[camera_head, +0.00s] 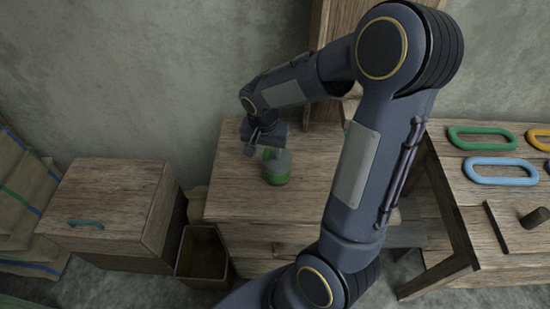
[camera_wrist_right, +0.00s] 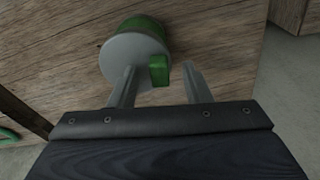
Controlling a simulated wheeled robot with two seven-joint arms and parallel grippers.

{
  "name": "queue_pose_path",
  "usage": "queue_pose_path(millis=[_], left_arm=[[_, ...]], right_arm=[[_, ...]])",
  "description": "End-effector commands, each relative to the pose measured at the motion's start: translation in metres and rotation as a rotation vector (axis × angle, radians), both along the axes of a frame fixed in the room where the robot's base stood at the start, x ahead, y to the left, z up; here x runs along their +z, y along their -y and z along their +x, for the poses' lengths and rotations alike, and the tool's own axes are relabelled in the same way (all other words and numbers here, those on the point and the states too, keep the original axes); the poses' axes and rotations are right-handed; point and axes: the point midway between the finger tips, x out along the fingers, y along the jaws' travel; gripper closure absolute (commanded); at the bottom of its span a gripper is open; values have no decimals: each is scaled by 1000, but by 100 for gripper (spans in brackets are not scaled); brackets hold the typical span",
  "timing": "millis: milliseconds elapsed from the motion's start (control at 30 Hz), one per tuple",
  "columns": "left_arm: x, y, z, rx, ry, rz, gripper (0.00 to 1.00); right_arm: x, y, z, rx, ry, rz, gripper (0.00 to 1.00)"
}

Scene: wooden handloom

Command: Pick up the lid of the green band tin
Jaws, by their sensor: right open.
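The green band tin (camera_head: 277,172) stands on the wooden drawer cabinet in the head view, grey with a green band. Its round grey lid (camera_wrist_right: 128,54) with a green knob (camera_wrist_right: 158,70) shows in the right wrist view, on the tin. My right gripper (camera_head: 262,147) is above and beside the tin. In the right wrist view my right gripper (camera_wrist_right: 158,68) is open, its fingers on either side of the knob. I cannot tell whether they touch it. My left gripper is not in view.
The cabinet top (camera_head: 232,195) is bare around the tin. A wooden chest (camera_head: 105,205) with a teal handle and an open box (camera_head: 203,262) stand to the left. A table at right holds green (camera_head: 481,130), blue (camera_head: 470,178) and yellow (camera_head: 531,139) oval rings.

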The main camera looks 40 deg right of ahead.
Motion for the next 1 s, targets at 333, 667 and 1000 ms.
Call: queue_pose_path(millis=[333,667,1000], left_arm=[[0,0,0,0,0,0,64],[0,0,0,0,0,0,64],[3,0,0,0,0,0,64]], right_arm=[[1,0,0,0,0,0,85],[1,0,0,0,0,0,100],[26,0,1,-1,6,-1,100]])
